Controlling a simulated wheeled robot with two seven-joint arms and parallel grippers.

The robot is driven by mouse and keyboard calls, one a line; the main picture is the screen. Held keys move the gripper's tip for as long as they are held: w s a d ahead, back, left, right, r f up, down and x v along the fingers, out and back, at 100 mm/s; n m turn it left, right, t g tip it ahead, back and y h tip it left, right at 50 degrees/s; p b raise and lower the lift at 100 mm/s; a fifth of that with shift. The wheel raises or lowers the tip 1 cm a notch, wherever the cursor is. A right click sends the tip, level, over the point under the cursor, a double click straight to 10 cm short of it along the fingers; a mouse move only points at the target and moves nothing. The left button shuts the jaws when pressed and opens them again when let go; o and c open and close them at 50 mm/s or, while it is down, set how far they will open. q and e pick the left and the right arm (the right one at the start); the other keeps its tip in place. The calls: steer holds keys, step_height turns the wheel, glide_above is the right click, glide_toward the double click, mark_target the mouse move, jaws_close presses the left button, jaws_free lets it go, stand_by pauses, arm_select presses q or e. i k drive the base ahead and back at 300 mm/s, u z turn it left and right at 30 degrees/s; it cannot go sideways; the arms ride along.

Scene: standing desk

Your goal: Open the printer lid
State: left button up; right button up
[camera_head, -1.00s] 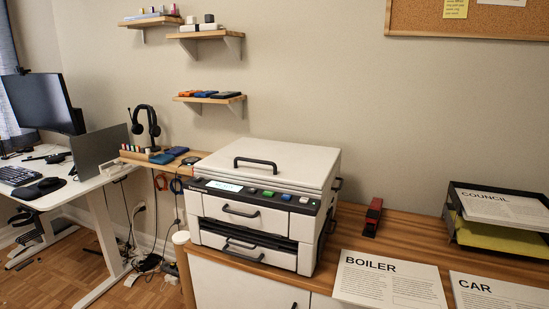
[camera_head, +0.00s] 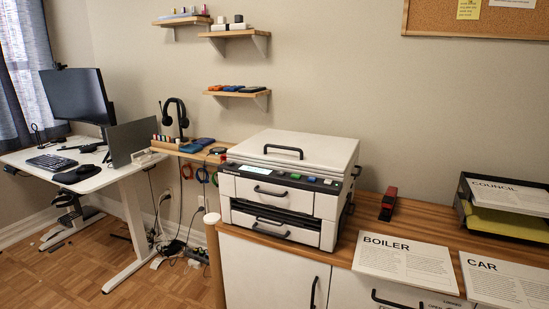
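The white printer (camera_head: 275,213) stands on a wooden-topped cabinet near the middle of the head view. Its lid (camera_head: 310,150) is shut and flat, with a black bar handle (camera_head: 283,151) on top near the left side. A dark control strip with a small screen and coloured buttons (camera_head: 296,177) runs along the front edge below the lid. Drawers with black handles are in the printer's front. Neither of my grippers is in view.
A white desk (camera_head: 75,178) stands left. Wooden floor (camera_head: 120,280) is clear in front of it.

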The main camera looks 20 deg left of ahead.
mark_target(333, 156)
steer(key=z, duration=0.05)
steer(key=k, duration=0.8)
steer(key=u, duration=1.45)
steer(key=i, duration=1.65)
steer(key=z, duration=0.35)
